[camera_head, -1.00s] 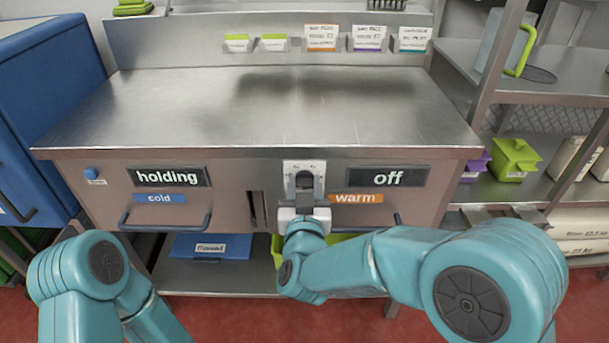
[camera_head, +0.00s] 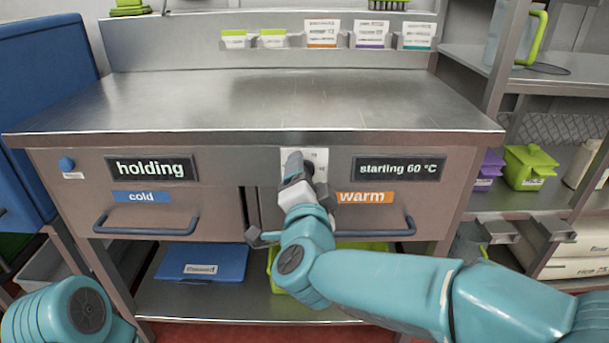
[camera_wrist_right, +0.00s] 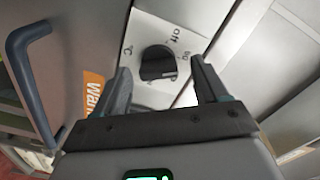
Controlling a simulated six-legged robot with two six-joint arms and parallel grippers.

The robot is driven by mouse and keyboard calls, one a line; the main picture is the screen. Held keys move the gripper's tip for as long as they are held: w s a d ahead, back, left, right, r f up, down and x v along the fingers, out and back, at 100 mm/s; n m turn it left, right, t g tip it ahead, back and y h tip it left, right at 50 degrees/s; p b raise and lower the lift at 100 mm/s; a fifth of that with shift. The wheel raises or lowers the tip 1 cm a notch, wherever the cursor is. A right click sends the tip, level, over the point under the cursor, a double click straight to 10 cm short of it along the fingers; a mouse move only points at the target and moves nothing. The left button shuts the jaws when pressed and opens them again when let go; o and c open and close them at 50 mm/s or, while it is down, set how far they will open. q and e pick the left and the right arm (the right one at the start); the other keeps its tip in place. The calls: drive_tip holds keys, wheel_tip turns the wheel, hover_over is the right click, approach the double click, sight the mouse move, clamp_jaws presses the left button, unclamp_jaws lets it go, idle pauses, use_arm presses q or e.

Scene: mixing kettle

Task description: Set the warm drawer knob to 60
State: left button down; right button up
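The warm drawer (camera_head: 440,212) has an orange "warm" label (camera_head: 364,197) and a display (camera_head: 399,169) that reads "starting 60 °C". The knob (camera_wrist_right: 157,64) is dark and round, on a white plate (camera_wrist_right: 190,45) with printed marks; the plate also shows in the head view (camera_head: 318,158). My right gripper (camera_wrist_right: 163,80) is open, with a finger on either side of the knob and visible gaps between. In the head view my right gripper (camera_head: 298,168) covers the knob. My left arm shows at the lower left; its gripper is out of view.
The cold drawer (camera_head: 150,215) is at left, with a "holding" display (camera_head: 151,167) and a blue button (camera_head: 66,163). The steel counter top (camera_head: 270,100) is clear. A blue lidded bin (camera_head: 203,262) sits on the shelf below. Shelving stands at right.

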drive_tip(key=s+b, duration=0.1)
drive_tip(key=s, duration=0.6)
idle(0.4)
